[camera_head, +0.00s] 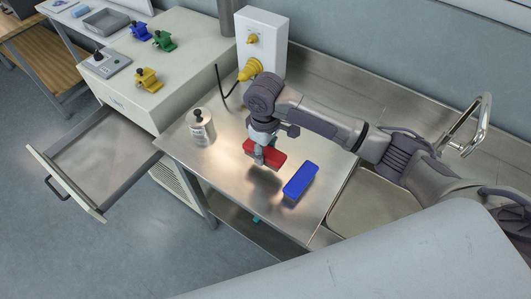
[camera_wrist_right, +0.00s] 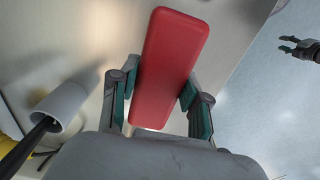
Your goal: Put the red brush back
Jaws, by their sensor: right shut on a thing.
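The red brush (camera_head: 270,156) is at my right gripper (camera_head: 264,150) over the steel table. In the right wrist view the red brush (camera_wrist_right: 170,65) lies between the two fingers of this gripper (camera_wrist_right: 161,92), which is shut on it. It looks a little above the table, with a dark shadow nearby, but the exact gap is hard to tell. A blue brush (camera_head: 300,181) lies on the table just right of it. My left gripper (camera_wrist_right: 290,45) shows small at the right of the right wrist view, open and empty; it is not in the head view.
A white bottle (camera_head: 201,127) stands on the steel table (camera_head: 190,160) left of the red brush. A yellow plug (camera_head: 250,69) with a black cable is behind. An open, empty drawer (camera_head: 105,155) juts out at left. A sink (camera_head: 375,209) is at right.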

